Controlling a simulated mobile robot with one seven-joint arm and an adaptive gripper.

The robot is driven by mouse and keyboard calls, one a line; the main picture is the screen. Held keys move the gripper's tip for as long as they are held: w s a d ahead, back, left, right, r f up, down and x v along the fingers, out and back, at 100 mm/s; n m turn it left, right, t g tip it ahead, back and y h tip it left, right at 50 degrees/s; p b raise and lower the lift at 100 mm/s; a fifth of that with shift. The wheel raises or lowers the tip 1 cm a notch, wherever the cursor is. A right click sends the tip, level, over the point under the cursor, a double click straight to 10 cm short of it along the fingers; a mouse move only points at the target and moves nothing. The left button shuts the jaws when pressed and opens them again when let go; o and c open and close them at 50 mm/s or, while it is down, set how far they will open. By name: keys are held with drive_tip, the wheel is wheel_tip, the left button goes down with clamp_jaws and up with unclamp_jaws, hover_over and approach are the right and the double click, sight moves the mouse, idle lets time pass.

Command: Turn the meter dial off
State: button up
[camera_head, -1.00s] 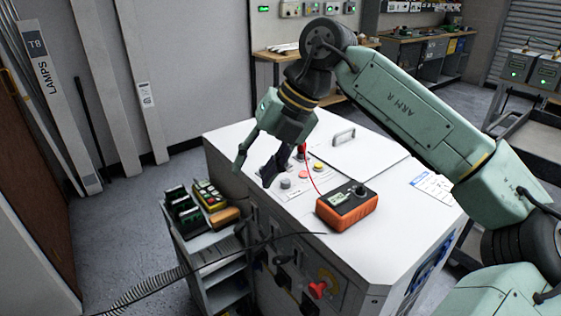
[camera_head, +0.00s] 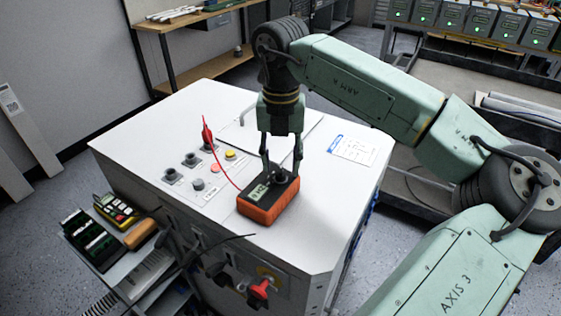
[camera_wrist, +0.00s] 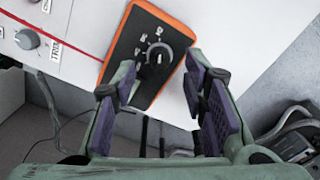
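The orange and black meter (camera_head: 262,208) lies on the white cabinet top, its small display lit. Its round dial (camera_wrist: 158,56) shows in the wrist view with a light pointer line and several markings around it. My gripper (camera_head: 281,168) is above the dial end of the meter, fingers pointing down. In the wrist view my gripper (camera_wrist: 162,72) is open and empty, one finger to each side of the dial. The dial appears just beyond the fingertips. I cannot tell whether the fingers touch the meter.
The white cabinet (camera_head: 140,130) has several knobs and buttons, a handle and a label on top. A red lead (camera_head: 222,168) stands up left of the meter. A red knob (camera_head: 261,290) juts from the front. A low shelf cart (camera_head: 95,240) stands at left.

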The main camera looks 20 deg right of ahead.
drive_tip(key=shift+f, duration=1.15)
drive_tip(key=shift+c, duration=0.6)
clamp_jaws()
